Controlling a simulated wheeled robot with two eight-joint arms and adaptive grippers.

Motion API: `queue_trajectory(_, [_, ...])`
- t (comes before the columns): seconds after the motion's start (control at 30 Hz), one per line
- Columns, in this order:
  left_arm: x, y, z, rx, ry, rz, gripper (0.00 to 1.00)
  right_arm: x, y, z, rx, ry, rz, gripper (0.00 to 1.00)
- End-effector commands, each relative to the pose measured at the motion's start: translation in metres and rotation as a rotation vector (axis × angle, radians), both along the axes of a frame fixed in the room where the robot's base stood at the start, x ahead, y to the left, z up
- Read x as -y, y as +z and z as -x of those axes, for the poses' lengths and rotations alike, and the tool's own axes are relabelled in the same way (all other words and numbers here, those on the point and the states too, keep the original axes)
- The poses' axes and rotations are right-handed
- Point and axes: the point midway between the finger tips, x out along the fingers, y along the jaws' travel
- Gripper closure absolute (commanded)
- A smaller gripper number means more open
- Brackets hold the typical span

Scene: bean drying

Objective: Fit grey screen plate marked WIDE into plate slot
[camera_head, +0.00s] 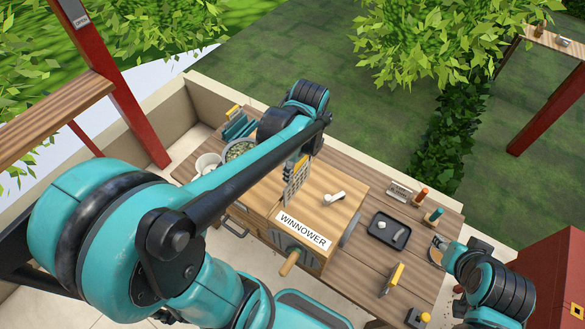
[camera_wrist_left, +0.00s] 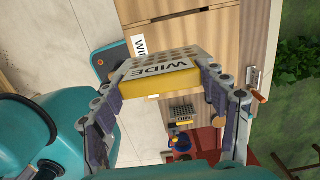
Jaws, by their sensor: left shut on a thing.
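The grey screen plate marked WIDE (camera_wrist_left: 158,70) is perforated and has a yellow handle edge. In the head view the plate (camera_head: 292,186) hangs upright at or just above the top of the wooden winnower (camera_head: 345,205). My left gripper (camera_wrist_left: 162,82) is shut on the plate, with a finger at each side of its yellow edge. In the head view my left gripper (camera_head: 301,160) is partly hidden by my forearm. The plate slot cannot be made out, and whether the plate touches the winnower is unclear.
A white handle-like piece (camera_head: 334,198) lies on the winnower top. A dark tray (camera_head: 388,231) and a yellow-edged piece (camera_head: 394,278) lie on the table to the right. A white cup (camera_head: 208,163) and a bowl of beans (camera_head: 238,150) stand left. A MID plate (camera_wrist_left: 182,112) shows below.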

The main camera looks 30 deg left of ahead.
Motion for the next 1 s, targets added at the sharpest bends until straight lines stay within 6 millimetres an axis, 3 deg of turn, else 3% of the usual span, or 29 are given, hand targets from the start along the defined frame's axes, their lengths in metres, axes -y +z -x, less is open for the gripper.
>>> queue_trajectory(0.1, [-0.021,-0.019,-0.024,0.0,0.004,0.0,0.85,0.0,-0.004,0.0,0.0,0.0,0.0,0.6])
queue_trajectory(0.33, [-0.048,-0.043,-0.055,0.0,0.001,0.0,0.85,0.0,-0.006,0.0,0.0,0.0,0.0,0.6])
queue_trajectory(0.47, [-0.053,-0.049,-0.061,0.0,0.001,0.0,0.85,0.0,-0.007,0.0,0.0,0.0,0.0,0.6])
queue_trajectory(0.73, [-0.053,-0.085,-0.062,0.001,0.0,0.0,0.85,0.0,-0.01,0.0,0.0,0.0,0.0,0.6])
queue_trajectory(1.0, [-0.053,-0.088,-0.061,0.001,0.0,0.0,0.85,0.0,-0.01,0.0,0.0,0.0,0.0,0.6])
